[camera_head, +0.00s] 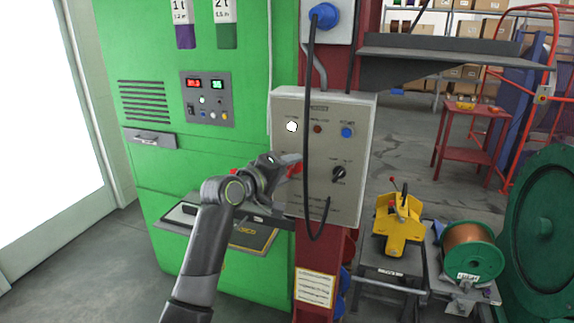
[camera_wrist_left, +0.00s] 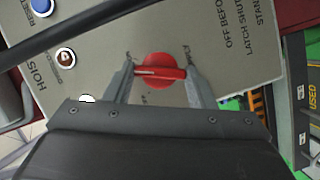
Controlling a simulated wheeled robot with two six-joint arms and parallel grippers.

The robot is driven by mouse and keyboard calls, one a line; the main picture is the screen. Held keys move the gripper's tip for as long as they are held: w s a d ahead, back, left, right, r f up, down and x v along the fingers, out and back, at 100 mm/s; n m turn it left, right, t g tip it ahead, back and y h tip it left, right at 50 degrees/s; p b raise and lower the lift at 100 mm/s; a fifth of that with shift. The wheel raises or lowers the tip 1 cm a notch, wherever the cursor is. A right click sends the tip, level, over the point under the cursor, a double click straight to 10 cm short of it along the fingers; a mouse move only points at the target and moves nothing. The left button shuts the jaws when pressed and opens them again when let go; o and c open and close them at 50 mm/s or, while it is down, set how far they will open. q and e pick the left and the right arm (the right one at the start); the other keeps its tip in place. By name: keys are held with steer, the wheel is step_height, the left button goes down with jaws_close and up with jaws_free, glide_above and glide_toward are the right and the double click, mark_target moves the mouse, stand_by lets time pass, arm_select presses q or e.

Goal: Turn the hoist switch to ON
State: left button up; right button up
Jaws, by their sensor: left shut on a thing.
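The hoist switch (camera_wrist_left: 160,72) is a red rotary knob on a grey control box (camera_head: 348,110). In the left wrist view its bar lies nearly crosswise between my two fingers. In the head view only a little of the red knob (camera_head: 295,170) shows past my gripper. My left gripper (camera_head: 291,162) is at the lower left of the box face, shut on the knob, one finger at each end of its bar. The small position marks around the knob are too small to read. My right gripper is not in view.
A black cable (camera_head: 308,80) hangs in front of the box, close right of my gripper. The box also has a black knob (camera_head: 339,172), a blue button (camera_head: 347,132) and a white lamp (camera_head: 292,126). A green cabinet (camera_head: 150,190) stands left.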

arm_select(q)
steer(key=m+y+p, duration=0.1)
steer(key=m, duration=0.2)
steer(key=shift+d+r+y+p, duration=0.1)
steer(key=shift+y+p, duration=0.25)
steer(key=shift+y, duration=0.05)
stand_by(0.5)
steer(key=o, duration=1)
steer(key=shift+s+a+r, duration=0.1)
steer(key=shift+s+a, duration=0.2)
steer(key=shift+s, duration=0.15)
steer(key=shift+r+b+v, duration=0.15)
steer(key=shift+b+v, duration=1)
steer(key=shift+v, duration=2.95)
steer(key=shift+r+b+v, duration=0.15)
steer(key=shift+b+v, duration=1)
steer(key=shift+v, duration=2.9)
